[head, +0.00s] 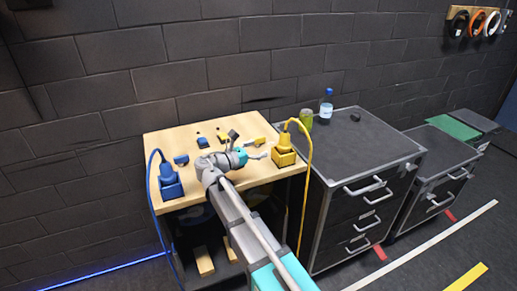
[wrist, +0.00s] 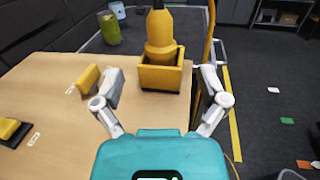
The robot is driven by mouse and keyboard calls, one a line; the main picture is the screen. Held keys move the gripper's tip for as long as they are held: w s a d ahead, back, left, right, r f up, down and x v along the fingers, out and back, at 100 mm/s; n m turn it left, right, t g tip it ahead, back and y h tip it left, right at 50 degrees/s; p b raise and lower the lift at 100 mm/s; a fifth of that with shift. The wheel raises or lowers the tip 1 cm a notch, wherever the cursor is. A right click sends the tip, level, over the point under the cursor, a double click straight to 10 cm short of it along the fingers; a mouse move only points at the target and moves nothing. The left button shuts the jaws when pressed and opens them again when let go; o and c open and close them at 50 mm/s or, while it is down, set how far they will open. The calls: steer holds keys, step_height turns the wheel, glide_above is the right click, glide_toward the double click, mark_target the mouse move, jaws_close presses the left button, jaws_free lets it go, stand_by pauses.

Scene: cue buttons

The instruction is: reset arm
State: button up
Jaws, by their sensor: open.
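My gripper (head: 258,150) is over the right part of the wooden table (head: 213,140), with the arm reaching in from the front. In the wrist view my gripper (wrist: 160,86) has its two grey fingers spread wide with nothing between the tips. A yellow plug-like piece in a yellow box (wrist: 163,78) stands just beyond the fingers. It also shows at the table's right edge in the head view (head: 284,156). A small yellow piece (wrist: 88,79) stands left of the left finger. Whether the fingers touch anything is unclear.
A blue plug-like piece in a blue box (head: 170,186), with a cable, stands at the table's left edge. Several small blue, black and yellow pieces lie on the table. A yellow cable (head: 309,170) arches at the right. A dark cabinet (head: 350,145) holds a bottle (head: 326,106) and green can (head: 306,119).

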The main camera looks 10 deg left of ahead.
stand_by(0.4)
steer(key=s+d+f+m+g+y, duration=0.2)
steer(key=d+f+m+g, duration=0.3)
steer(key=d, duration=0.6)
steer(key=s+d+f+m+g+y, duration=0.25)
steer(key=d+f+m, duration=0.4)
steer(key=d, duration=0.45)
steer(key=s+d+f+m+g+y+p, duration=0.1)
steer(key=s+d+f+m+g+y, duration=0.1)
steer(key=s+d+m+y, duration=0.2)
steer(key=s+d+f+m+g+y+p, duration=0.1)
steer(key=s+d+f+m+g+y, duration=0.2)
steer(key=s+m, duration=0.6)
steer(key=shift+s+d+m+y, duration=0.15)
steer(key=shift+d+m+y, duration=0.5)
steer(key=shift+d+m, duration=0.6)
stand_by(0.5)
